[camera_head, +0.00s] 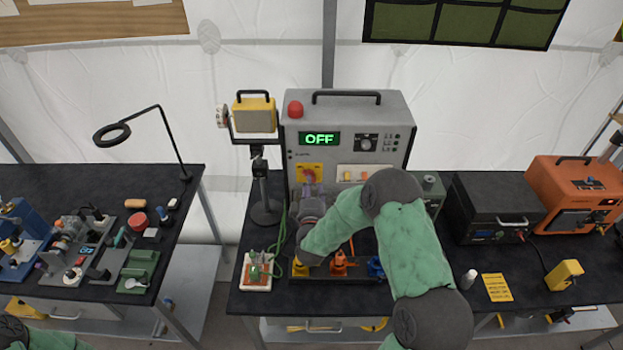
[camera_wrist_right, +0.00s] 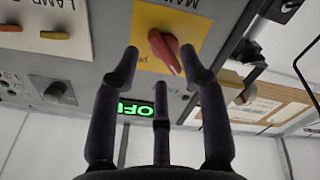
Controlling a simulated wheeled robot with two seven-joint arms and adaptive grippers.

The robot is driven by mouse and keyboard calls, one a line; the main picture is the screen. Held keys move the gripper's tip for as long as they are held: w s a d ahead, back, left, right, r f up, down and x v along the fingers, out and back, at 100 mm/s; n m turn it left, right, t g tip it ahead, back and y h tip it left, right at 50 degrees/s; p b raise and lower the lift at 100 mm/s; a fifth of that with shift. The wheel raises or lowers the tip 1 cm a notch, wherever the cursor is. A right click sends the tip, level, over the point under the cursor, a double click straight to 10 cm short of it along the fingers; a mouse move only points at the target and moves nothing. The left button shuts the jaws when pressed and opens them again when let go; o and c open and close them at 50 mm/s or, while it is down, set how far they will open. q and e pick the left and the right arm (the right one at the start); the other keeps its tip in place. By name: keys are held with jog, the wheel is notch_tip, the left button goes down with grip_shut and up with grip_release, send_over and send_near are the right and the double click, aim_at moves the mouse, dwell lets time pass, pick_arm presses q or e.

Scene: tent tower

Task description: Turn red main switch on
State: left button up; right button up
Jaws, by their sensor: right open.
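The red main switch (camera_head: 308,175) is a rotary knob on a yellow plate on the front of the grey power unit (camera_head: 350,108). The unit's green display (camera_head: 319,139) reads OFF. My right gripper (camera_head: 310,191) is open in front of the knob and partly covers the plate. In the right wrist view the red knob (camera_wrist_right: 165,50) appears between the spread fingers of the right gripper (camera_wrist_right: 160,66), tilted on its yellow plate (camera_wrist_right: 147,20). Whether the fingers touch it cannot be told. My left gripper is out of view; only part of that arm shows at bottom left.
Lamp switches (camera_head: 357,173) sit right of the main switch. A yellow work lamp (camera_head: 254,115) stands left. A black box (camera_head: 495,208) and an orange unit (camera_head: 576,195) stand right. Coloured connectors (camera_head: 338,263) lie below my right arm.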

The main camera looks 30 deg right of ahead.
jog(key=shift+x, duration=1.85)
jog(key=shift+a, duration=0.1)
jog(key=shift+c, duration=0.3)
jog(key=c, duration=0.8)
jog(key=shift+m+b, duration=0.4)
jog(key=shift+b, duration=0.2)
jog(key=m+b, duration=0.5)
jog(key=b, duration=0.1)
jog(key=m+b, duration=0.5)
jog(key=b, duration=0.2)
jog(key=m+b, duration=0.5)
jog(key=b, duration=0.1)
jog(key=shift+w+a+f, duration=0.2)
jog(key=shift+a+f, duration=0.1)
jog(key=shift+f, duration=0.1)
jog(key=shift+r+m+b, duration=0.1)
jog(key=shift+m+b, duration=1)
jog(key=shift+b, duration=0.1)
jog(key=o, duration=0.9)
jog(key=shift+c, duration=0.2)
